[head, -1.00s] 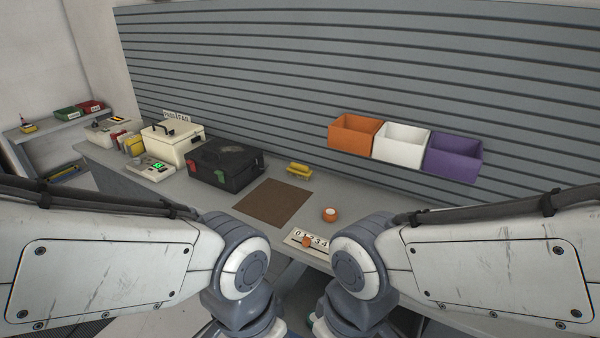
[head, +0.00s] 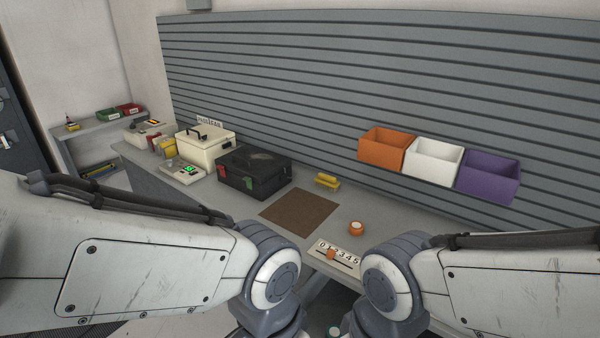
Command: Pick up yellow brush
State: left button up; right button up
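A small yellow block-like thing, which looks like the yellow brush (head: 327,181), lies on the grey workbench (head: 226,199). It is right of the black case and behind the brown mat, near the slatted wall. Its bristles are too small to make out clearly. Both my arms reach in from the lower left and lower right, with their joints at the bottom middle. Neither gripper shows; both are below the picture edge or hidden by my arms.
A black case (head: 252,176), a cream box (head: 206,145) and a device with a green display (head: 183,172) stand left. A brown mat (head: 299,212), orange roll (head: 356,228) and number strip (head: 335,255) lie nearer. Orange (head: 383,154), white (head: 430,164) and purple (head: 486,181) bins hang right.

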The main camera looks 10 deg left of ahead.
aim_at(326, 181)
jog(key=u, duration=1.65)
jog(key=i, duration=3.75)
jog(key=z, duration=4.2)
jog(key=i, duration=0.55)
jog(key=z, duration=0.05)
